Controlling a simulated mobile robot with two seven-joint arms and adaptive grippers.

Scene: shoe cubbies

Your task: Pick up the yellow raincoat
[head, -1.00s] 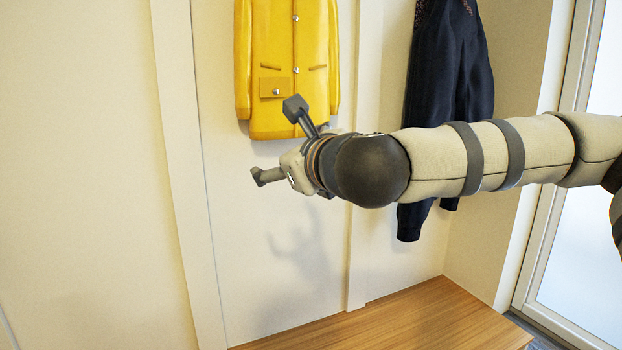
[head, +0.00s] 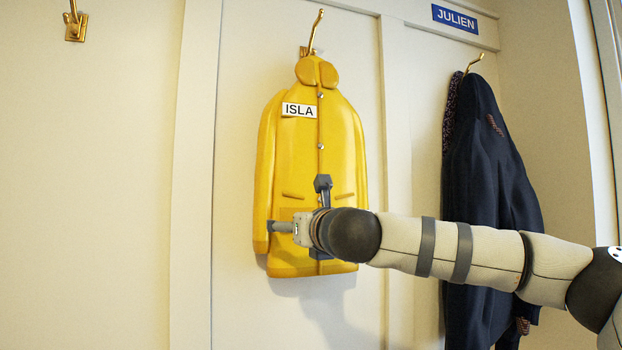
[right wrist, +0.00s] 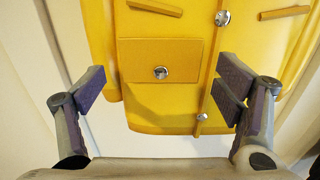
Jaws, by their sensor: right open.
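The yellow raincoat (head: 310,160) hangs on the wall from a brass hook (head: 316,32) in the head view, with a white ISLA tag (head: 299,110) on its chest. My right gripper (head: 298,205) is in front of the coat's lower part, at pocket height, and its arm hides some of the hem. In the right wrist view the raincoat's lower front (right wrist: 165,85) shows with its pocket flap and metal buttons. The open fingers (right wrist: 160,88) of my right gripper are spread to either side of this part, with nothing held. My left gripper is not in view.
A dark navy coat (head: 485,190) hangs on a hook (head: 473,63) to the right, under a blue JULIEN sign (head: 453,17), behind my right arm. An empty brass hook (head: 75,22) is at the upper left. Bare wall lies left of the raincoat.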

